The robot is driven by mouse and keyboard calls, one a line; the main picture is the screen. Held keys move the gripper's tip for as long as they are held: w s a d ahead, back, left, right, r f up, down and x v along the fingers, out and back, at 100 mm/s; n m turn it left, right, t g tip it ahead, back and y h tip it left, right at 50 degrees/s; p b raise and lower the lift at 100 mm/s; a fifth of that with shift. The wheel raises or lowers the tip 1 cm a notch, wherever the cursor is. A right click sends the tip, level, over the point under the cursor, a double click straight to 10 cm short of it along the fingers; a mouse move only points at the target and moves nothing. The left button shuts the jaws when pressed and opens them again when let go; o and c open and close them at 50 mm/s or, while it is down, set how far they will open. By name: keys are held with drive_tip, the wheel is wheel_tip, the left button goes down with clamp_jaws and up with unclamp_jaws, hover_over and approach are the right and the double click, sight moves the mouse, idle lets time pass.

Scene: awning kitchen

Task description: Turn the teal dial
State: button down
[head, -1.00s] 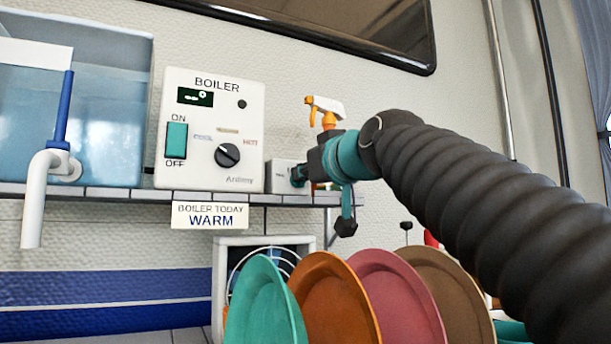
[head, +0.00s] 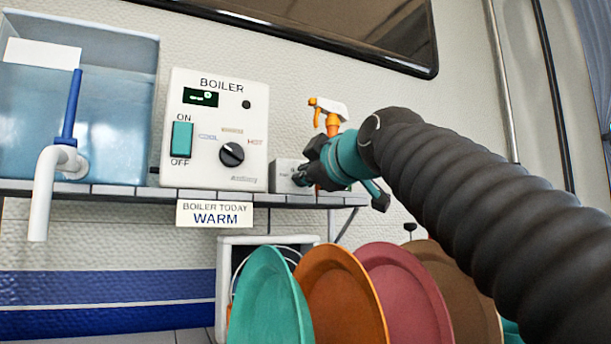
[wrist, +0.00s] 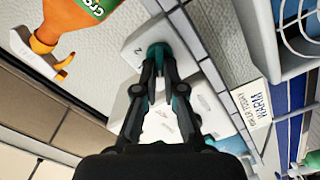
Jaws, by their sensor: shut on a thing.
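The teal dial (wrist: 158,48) sits on the front of a small white box (head: 283,172) on the shelf, right of the boiler panel. The box also shows in the wrist view (wrist: 133,50). My gripper (head: 302,177) reaches the dial from the right in the head view. In the wrist view its two dark fingers (wrist: 158,62) meet around the dial and are shut on it. The fingers hide most of the dial, and its pointer cannot be made out. The number on the box is only partly readable.
The boiler panel (head: 214,130) with its black knob (head: 231,154) and teal switch (head: 181,139) stands left of the box. A "WARM" sign (head: 215,214) hangs below the shelf (head: 120,189). An orange spray bottle (wrist: 78,18) stands close by. Upright plates (head: 340,295) are below.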

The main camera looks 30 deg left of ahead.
drive_tip(key=shift+n, duration=0.5)
drive_tip(key=c, duration=1.3)
unclamp_jaws()
drive_tip(key=shift+w, duration=0.1)
drive_tip(key=v, duration=1.2)
